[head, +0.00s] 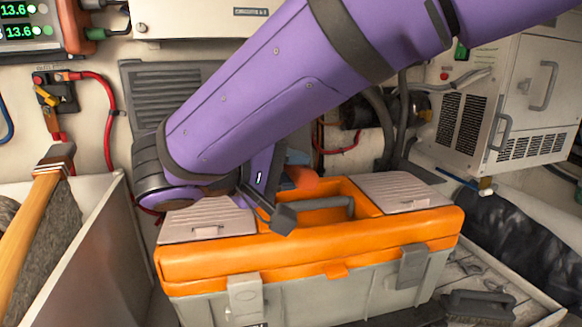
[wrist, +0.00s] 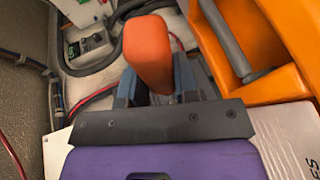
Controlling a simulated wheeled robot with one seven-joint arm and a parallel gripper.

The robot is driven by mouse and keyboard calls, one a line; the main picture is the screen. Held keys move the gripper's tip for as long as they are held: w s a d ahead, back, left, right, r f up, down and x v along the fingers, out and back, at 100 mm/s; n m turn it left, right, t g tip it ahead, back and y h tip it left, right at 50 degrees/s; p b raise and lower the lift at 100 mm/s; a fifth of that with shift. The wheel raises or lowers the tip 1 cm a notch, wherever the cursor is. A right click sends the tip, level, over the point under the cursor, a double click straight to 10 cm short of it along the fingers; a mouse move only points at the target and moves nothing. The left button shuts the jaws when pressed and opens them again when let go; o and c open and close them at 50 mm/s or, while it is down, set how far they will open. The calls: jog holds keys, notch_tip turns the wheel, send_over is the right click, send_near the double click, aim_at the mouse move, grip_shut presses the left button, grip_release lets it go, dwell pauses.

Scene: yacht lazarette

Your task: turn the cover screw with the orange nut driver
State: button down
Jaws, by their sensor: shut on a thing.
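The orange nut driver shows as a rounded orange handle (wrist: 147,52) between my gripper's fingers in the wrist view. Its end also shows in the head view (head: 305,178), just above the orange toolbox lid. My gripper (wrist: 156,88) is shut on the handle, with one blue-grey finger on each side. In the head view my gripper (head: 296,164) is mostly hidden behind my purple arm, over the back of the toolbox. The driver's shaft and socket are hidden. I cannot make out the cover screw in either view.
The orange and grey toolbox (head: 310,247) stands closed below my arm, its grey carry handle (head: 325,209) raised. A hammer (head: 40,200) lies over a bin at left. A white cabinet (head: 520,95) is at right. A brush (head: 480,305) lies at front right.

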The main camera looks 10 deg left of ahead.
aim_at(299, 182)
jog(key=shift+s+d, duration=0.4)
jog(key=shift+s, duration=0.3)
jog(key=shift+s+d, duration=0.45)
jog(key=shift+s, duration=0.25)
jog(key=shift+s+d, duration=0.4)
jog(key=shift+s, duration=0.3)
